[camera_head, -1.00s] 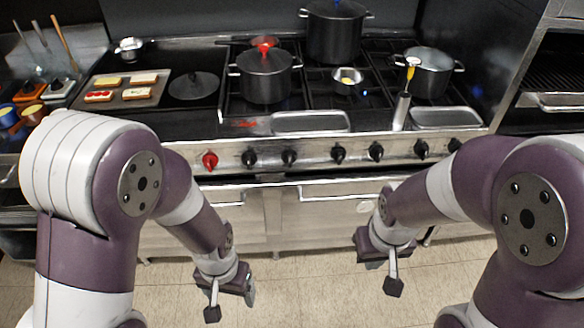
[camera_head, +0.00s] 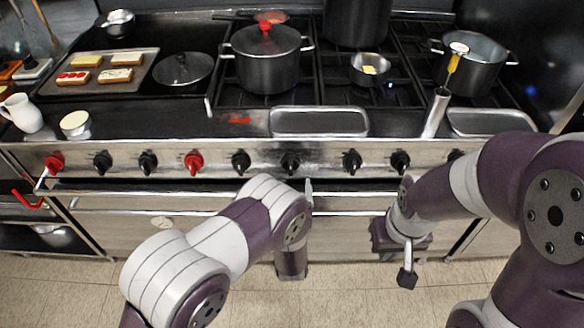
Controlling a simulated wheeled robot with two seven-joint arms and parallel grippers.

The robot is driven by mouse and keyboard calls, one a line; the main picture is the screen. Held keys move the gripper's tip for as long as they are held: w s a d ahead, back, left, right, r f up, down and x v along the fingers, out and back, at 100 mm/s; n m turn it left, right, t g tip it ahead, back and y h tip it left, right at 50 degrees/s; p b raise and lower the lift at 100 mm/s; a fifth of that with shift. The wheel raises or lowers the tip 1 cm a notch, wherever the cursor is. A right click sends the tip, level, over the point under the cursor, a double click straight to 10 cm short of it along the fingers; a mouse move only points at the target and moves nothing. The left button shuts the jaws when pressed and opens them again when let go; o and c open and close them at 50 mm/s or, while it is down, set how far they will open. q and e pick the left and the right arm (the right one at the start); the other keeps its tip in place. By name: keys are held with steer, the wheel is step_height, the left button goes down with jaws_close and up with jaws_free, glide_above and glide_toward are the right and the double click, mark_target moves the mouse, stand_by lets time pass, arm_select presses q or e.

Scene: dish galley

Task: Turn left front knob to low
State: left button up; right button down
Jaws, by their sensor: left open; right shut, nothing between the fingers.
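A row of knobs runs along the stove's front panel. Another red knob (camera_head: 55,163) is at the far left. No label shows which is the left front knob. My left gripper (camera_head: 291,268) is mostly hidden behind my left arm, below the panel; no contact with a knob can be seen. My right gripper (camera_head: 407,272) is shut and empty, low in front of the oven doors, apart from the knobs.
A dark pot with a red lid knob (camera_head: 265,58) stands on the left burners. A small pan (camera_head: 370,69) and a pot (camera_head: 471,64) stand further right. A metal tray (camera_head: 319,122) lies behind the panel. A white jug (camera_head: 22,113) stands far left. The floor is clear.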

mark_target(289, 170)
arm_select(q)
steer(key=w, duration=0.5)
steer(key=shift+a+r, duration=0.1)
steer(key=shift+w, duration=0.7)
steer(key=shift+s, duration=0.1)
steer(key=c, duration=1)
steer(key=n+b, duration=0.2)
steer(key=n, duration=0.1)
steer(key=shift+f, duration=0.2)
steer(key=shift+a+n+b, duration=0.15)
steer(key=shift+n+b, duration=0.85)
steer(key=shift+n, duration=0.9)
steer(key=shift+r, duration=0.1)
